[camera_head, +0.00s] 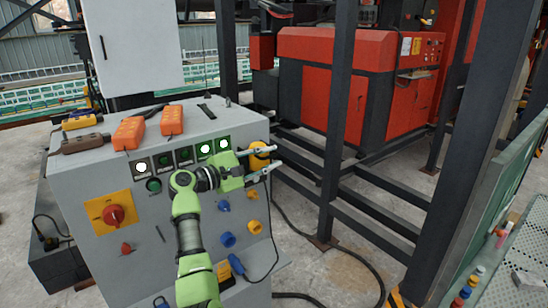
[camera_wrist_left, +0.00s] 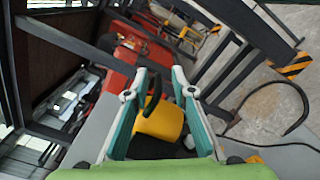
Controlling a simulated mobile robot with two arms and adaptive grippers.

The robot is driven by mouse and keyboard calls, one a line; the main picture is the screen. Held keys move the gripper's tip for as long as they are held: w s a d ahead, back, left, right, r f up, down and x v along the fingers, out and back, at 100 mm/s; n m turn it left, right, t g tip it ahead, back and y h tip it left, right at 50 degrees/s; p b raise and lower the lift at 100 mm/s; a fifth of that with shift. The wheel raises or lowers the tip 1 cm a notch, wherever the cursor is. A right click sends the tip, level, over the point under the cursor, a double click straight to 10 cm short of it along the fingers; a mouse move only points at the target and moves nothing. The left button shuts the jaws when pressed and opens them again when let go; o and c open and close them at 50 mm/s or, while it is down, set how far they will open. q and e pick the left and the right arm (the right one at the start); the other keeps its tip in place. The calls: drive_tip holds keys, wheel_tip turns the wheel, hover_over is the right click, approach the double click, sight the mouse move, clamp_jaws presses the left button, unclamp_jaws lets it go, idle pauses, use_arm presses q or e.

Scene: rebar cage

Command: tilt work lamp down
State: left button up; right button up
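The work lamp (camera_head: 258,160) is yellow and sits at the right side of the grey control cabinet, partly hidden behind my left gripper. In the left wrist view the yellow lamp (camera_wrist_left: 158,122) with its black handle shows between the two fingers. My left gripper (camera_head: 276,160) is open, with its fingers apart on either side of the lamp in that view (camera_wrist_left: 160,76). I cannot tell whether a finger touches the lamp. My right gripper is not in view.
The grey cabinet (camera_head: 75,175) carries a red rotary switch (camera_head: 115,214), lit buttons and coloured sockets. Orange handheld units (camera_head: 129,133) lie on top. A dark steel post (camera_head: 338,120) and rails stand to the right. A black cable (camera_head: 345,250) runs over the floor.

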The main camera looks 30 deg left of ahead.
use_arm(q)
drive_tip(key=v, duration=1)
drive_tip(key=shift+s, duration=0.15)
